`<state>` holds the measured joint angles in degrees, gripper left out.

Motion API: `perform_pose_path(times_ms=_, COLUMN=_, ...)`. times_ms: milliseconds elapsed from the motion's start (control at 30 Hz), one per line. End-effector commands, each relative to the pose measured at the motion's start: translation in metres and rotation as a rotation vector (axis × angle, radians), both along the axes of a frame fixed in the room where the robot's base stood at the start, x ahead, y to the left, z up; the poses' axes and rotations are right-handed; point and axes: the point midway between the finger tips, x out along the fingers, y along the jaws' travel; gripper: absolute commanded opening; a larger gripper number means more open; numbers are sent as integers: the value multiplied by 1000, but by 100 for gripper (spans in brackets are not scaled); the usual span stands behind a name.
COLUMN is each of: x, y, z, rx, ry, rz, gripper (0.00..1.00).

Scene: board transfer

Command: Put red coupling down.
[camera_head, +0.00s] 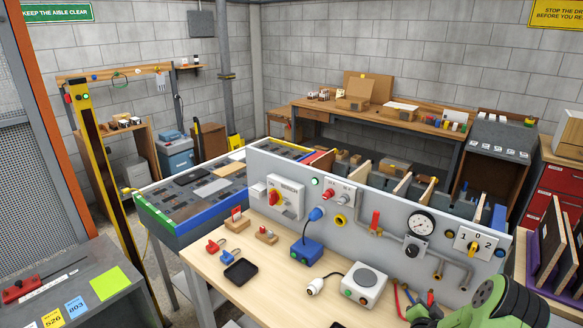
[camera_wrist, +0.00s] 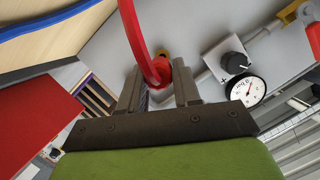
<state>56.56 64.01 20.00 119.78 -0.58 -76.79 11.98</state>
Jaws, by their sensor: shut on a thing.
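My gripper (camera_wrist: 160,78) is shut on the red coupling (camera_wrist: 160,70), which sits between the two fingertips in the wrist view. A red hose (camera_wrist: 135,30) curves up from it to the top edge. A small yellow fitting (camera_wrist: 162,52) shows just behind the hose; I cannot tell whether the coupling touches it. In the head view my gripper (camera_head: 425,312) is at the lower right, low over the front of the bench, and the red hose (camera_head: 398,300) shows beside it. The coupling's lower end is hidden by the fingers.
A grey upright panel (camera_head: 300,170) with a gauge (camera_head: 420,224), knob, pipes and switches stands along the wooden bench (camera_head: 225,280).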

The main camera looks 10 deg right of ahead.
Motion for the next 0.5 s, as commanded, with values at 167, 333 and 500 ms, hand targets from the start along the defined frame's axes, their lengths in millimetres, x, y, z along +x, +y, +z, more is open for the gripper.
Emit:
perform_pose_path(times_ms=167, x=19, y=37, z=-5, rx=3, ry=2, rz=76, gripper=2)
perform_pose_path(times_ms=333, x=47, y=112, z=-13, rx=3, ry=8, rz=229, gripper=2)
perform_pose_path(times_ms=500, x=64, y=207, z=-19, rx=0, ry=9, rz=428, gripper=2)
